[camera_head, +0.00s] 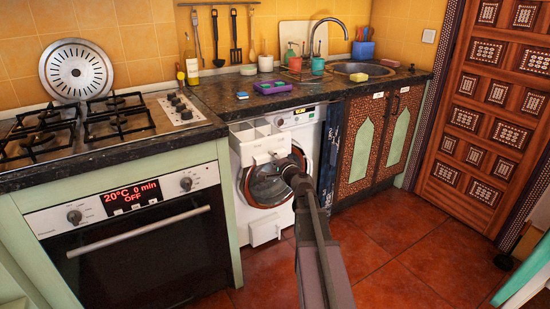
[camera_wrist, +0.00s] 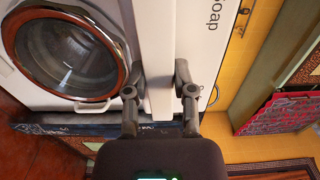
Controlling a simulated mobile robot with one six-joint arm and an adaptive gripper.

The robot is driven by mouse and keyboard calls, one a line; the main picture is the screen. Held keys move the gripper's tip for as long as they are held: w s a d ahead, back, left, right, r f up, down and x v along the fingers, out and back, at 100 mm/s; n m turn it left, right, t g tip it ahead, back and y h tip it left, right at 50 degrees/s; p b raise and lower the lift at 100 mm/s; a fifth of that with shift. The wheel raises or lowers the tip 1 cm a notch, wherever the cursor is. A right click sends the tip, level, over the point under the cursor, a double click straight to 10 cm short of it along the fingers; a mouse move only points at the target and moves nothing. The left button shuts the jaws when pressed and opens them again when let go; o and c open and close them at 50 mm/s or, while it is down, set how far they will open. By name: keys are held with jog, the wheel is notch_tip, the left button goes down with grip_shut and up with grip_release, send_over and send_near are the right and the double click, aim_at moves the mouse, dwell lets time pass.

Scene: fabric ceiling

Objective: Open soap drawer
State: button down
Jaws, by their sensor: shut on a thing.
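The white soap drawer (camera_head: 257,143) stands out from the top left of the white washing machine (camera_head: 308,118), with its open-topped compartments showing. My gripper (camera_head: 287,166) is at the drawer's front right, partly hidden by my own arm. In the wrist view, my gripper (camera_wrist: 158,72) has one finger on each side of the drawer's white front (camera_wrist: 156,40) and is shut on it. The word "Soap" shows on a white surface to the right of the fingers. The round washer door (camera_wrist: 68,50), with a copper-coloured ring, is shut and lies left of the fingers.
An oven (camera_head: 140,235) stands left of the washer and a cabinet with green panels (camera_head: 362,150) stands right. The dark worktop (camera_head: 225,95) runs above the washer. A small white flap (camera_head: 264,231) sticks out low on the washer. The red tiled floor in front is clear.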

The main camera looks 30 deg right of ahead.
jog(key=shift+a, duration=0.15)
jog(key=c, duration=0.5)
grip_release()
jog(key=shift+f, duration=0.15)
jog(key=shift+s+d, duration=0.2)
jog(key=shift+s, duration=2.8)
jog(key=shift+s+d, duration=0.15)
jog(key=shift+s, duration=2.85)
